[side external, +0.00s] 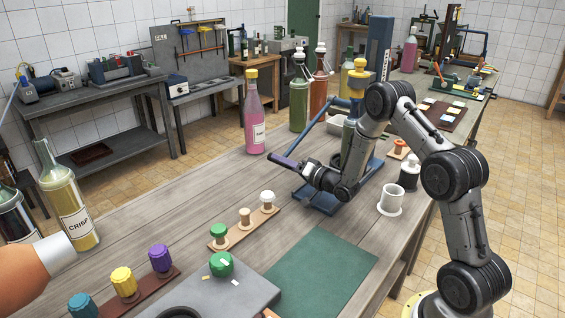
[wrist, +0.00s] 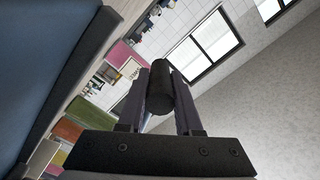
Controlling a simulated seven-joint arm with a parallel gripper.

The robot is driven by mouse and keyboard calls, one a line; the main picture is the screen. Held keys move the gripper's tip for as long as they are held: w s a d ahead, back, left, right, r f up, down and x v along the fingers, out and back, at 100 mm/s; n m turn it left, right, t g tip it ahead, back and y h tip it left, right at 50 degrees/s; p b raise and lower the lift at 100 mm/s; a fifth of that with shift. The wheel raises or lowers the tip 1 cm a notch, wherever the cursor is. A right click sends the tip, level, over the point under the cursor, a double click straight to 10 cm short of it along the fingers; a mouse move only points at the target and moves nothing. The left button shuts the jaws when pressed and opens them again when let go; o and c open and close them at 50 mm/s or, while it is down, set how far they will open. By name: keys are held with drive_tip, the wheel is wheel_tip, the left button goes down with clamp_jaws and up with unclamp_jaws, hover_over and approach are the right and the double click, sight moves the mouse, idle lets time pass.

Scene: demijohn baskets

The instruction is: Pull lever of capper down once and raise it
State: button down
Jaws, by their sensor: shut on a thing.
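The capper is a blue stand with a flat blue base (side external: 318,203) on the bench and a yellow top piece (side external: 357,66). My gripper (side external: 303,166) is at the handle, low over the bench. In the wrist view, my gripper (wrist: 172,85) is shut on the dark round handle (wrist: 160,93), which lies between its two fingers. My arm hides part of the capper's column and base.
A pink bottle (side external: 255,115) stands left of the capper, with green (side external: 299,105) and orange-brown (side external: 319,95) bottles behind. A white cup (side external: 391,200) stands to the right. Stoppers on a wooden strip (side external: 232,240) and a green mat (side external: 322,262) lie in front.

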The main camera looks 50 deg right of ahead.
drive_tip(key=shift+a+r+m, duration=0.25)
drive_tip(key=shift+r+m, duration=0.05)
drive_tip(key=shift+r, duration=0.25)
wheel_tip(320, 180, up, 18)
drive_tip(key=a+m, duration=0.1)
drive_tip(key=m, duration=0.6)
drive_tip(key=d+r, duration=0.5)
drive_tip(key=r, duration=0.3)
drive_tip(key=d+r, duration=0.5)
drive_tip(key=r, duration=0.3)
drive_tip(key=shift+d, duration=0.25)
drive_tip(key=shift+s, duration=0.1)
drive_tip(key=c, duration=0.6)
unclamp_jaws()
